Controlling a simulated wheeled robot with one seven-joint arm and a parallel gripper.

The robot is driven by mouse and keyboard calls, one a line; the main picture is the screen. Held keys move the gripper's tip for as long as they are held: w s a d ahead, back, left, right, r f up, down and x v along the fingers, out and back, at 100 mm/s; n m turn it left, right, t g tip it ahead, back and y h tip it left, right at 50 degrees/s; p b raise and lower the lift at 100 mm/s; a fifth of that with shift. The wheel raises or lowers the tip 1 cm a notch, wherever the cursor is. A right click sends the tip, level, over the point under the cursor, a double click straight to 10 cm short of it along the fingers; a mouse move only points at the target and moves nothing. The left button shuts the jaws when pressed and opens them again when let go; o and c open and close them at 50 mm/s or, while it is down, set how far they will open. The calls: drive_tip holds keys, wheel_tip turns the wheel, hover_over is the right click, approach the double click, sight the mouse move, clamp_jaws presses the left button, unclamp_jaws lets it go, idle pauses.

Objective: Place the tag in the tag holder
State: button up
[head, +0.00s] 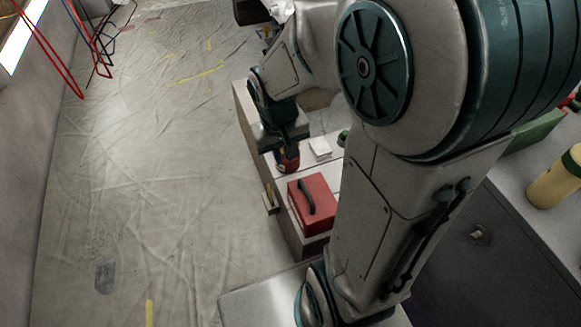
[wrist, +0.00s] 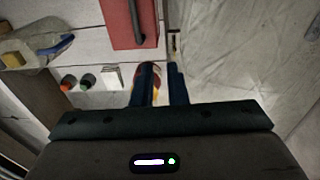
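My gripper (wrist: 163,68) points down over the edge of the light bench. Its two dark fingers are a little apart in the wrist view, and I see nothing held between them. In the head view my gripper (head: 287,145) is just above or beside a red can (head: 288,163); the can also shows partly behind the left finger in the wrist view (wrist: 155,71). I cannot clearly identify the tag. A small wooden, yellowish fixture (head: 270,198) on the bench's side may be the tag holder; its details are too small to tell.
A red toolbox (head: 318,198) with a dark handle stands on the bench near my gripper. A white pad (wrist: 112,76), small orange and green-topped items (wrist: 87,80) and a clear bag (wrist: 35,47) lie on the bench. The sheeted floor (head: 160,190) is largely clear.

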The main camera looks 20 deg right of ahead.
drive_tip(key=s+a+r+y, duration=0.1)
drive_tip(key=s+r, duration=0.3)
drive_tip(key=s, duration=0.4)
drive_tip(key=shift+a+r, duration=0.2)
drive_tip(key=shift+r, duration=0.2)
drive_tip(key=shift+s, duration=0.15)
